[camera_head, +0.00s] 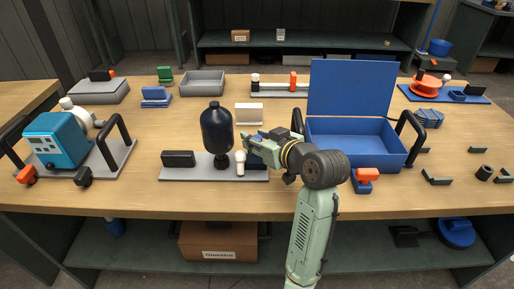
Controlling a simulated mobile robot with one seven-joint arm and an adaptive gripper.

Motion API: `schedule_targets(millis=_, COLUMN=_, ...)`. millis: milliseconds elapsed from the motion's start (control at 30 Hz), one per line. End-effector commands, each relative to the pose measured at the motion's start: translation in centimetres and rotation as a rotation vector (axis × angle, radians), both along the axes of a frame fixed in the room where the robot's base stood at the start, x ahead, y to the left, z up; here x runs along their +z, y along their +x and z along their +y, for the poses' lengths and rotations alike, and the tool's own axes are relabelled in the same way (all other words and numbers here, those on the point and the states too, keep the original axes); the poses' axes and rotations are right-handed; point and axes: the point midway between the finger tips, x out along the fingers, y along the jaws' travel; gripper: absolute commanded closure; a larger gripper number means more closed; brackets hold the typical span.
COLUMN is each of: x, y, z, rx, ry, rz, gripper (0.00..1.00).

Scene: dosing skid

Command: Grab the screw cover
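My gripper (247,147) is at the middle of the bench, pointing left, just right of a dark blue bottle (217,128). The bottle stands upright on a grey base plate (203,173). A small cream-white knob-like piece (240,157) stands on this plate, close below my gripper's tip; it may be the screw cover, but I cannot tell for sure. I cannot see whether the gripper touches it. The fingers are small and partly overlap a blue part behind them, so their opening is unclear.
A blue pump (62,141) on a plate with black handles stands at left. An open blue case (353,138) with raised lid is right of my gripper. A red-orange knob (367,174) is near the front edge. Bare wood lies at front left of centre.

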Motion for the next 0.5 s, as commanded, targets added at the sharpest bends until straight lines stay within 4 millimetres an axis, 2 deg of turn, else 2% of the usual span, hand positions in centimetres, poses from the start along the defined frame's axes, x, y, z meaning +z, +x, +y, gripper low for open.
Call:
schedule_targets(millis=67, x=0.02, y=-0.01, z=-0.01, rx=0.000, ry=0.000, rz=0.000, gripper=0.76)
schedule_targets(millis=400, x=0.03, y=-0.01, z=-0.01, rx=0.000, ry=0.000, rz=0.000, gripper=0.98)
schedule_targets(millis=500, x=0.03, y=-0.02, z=-0.01, rx=0.000, ry=0.000, rz=0.000, gripper=0.99)
